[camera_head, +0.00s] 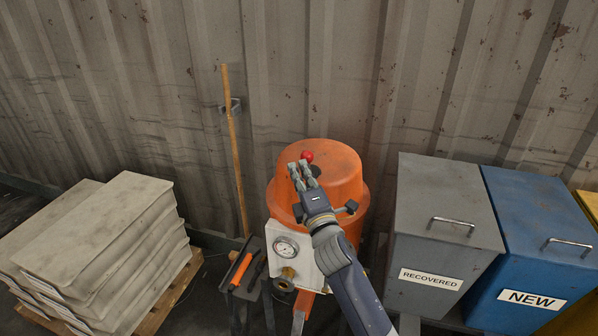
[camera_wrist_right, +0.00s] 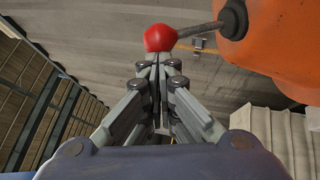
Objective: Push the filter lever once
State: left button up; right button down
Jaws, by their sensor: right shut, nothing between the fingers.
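The filter is an orange drum (camera_head: 335,165) with a domed top, standing by the wall. Its lever ends in a red ball knob (camera_head: 307,156); in the wrist view the knob (camera_wrist_right: 160,38) sits on a thin grey rod (camera_wrist_right: 197,30) that comes out of the orange body (camera_wrist_right: 285,40). My right gripper (camera_head: 298,167) is shut and empty, in front of the drum's top. Its fingertips (camera_wrist_right: 158,62) lie just below the knob in the wrist view; I cannot tell whether they touch it. In the head view the gripper and arm hide part of the drum and most of the rod.
A pressure gauge (camera_head: 285,248) is on the drum's front. A wooden pole (camera_head: 235,150) leans on the wall at left. A grey RECOVERED bin (camera_head: 440,190) and a blue NEW bin (camera_head: 545,215) stand right.

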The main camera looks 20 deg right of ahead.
aim_at(306, 151)
jog(key=shift+g, duration=0.3)
jog(key=shift+w+d+r+p, duration=0.75)
jog(key=shift+w+r+p, duration=0.25)
jog(key=shift+w+r, duration=0.1)
jog(key=shift+w+d+r+p, duration=0.75)
jog(key=shift+w+r+p, duration=0.2)
jog(key=shift+w+p, duration=0.1)
